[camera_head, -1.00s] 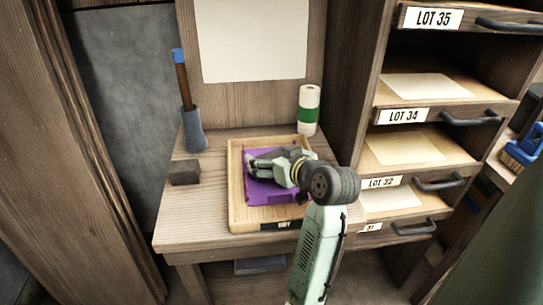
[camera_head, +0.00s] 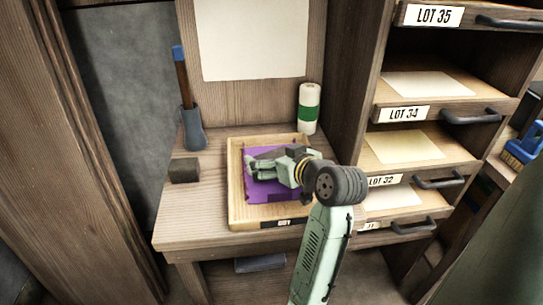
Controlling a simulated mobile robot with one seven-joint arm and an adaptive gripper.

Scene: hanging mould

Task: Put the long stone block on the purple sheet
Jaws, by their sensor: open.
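The purple sheet (camera_head: 257,193) lies inside a shallow wooden tray (camera_head: 235,205) on the bench, partly covered by my gripper. My gripper (camera_head: 252,166) is open over the sheet, its fingers pointing left. I cannot tell its height above the sheet. A dark grey block (camera_head: 184,169) sits on the bench left of the tray, apart from it and from my gripper. It looks stubby from here, and I cannot tell if it is the long stone block. No block shows on the visible part of the sheet; the area beneath my gripper is hidden.
A grey holder (camera_head: 194,132) with a blue-tipped stick stands at the back left. A white and green roll (camera_head: 308,108) stands behind the tray. Labelled drawers (camera_head: 425,115) rise close on the right. Bare bench (camera_head: 190,215) lies left of the tray.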

